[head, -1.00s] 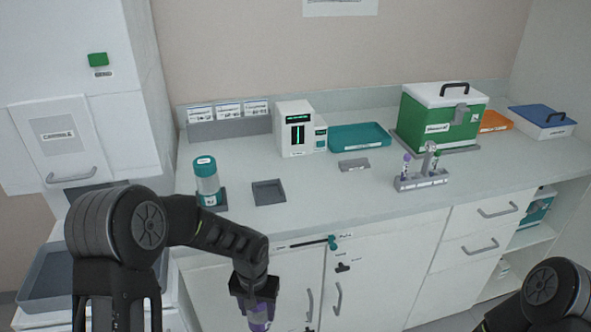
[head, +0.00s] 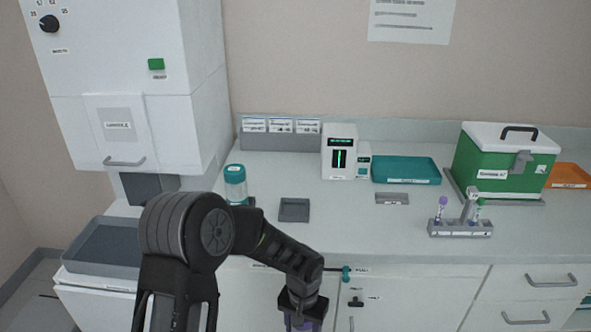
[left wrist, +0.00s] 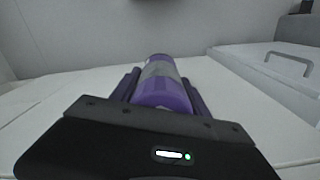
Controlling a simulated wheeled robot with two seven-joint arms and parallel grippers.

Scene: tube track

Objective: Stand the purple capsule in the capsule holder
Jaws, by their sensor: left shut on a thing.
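The purple capsule (head: 300,325) is at the bottom edge of the head view, partly cut off, in front of the cabinet doors below counter height. My left gripper (head: 303,306) is shut on it. In the left wrist view the capsule (left wrist: 163,92) lies lengthwise between the two dark fingers of the gripper (left wrist: 163,80), with a grey band around its middle. No label marks the capsule holder legibly. A shallow grey square tray (head: 294,217) on the counter looks empty. My right gripper is out of view.
A rack (head: 460,230) with small tubes stands at the right of the counter. Behind are a white device (head: 340,160), a teal tray (head: 406,172) and a green box (head: 492,168). A tall white machine (head: 150,100) stands at left. The counter's middle front is clear.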

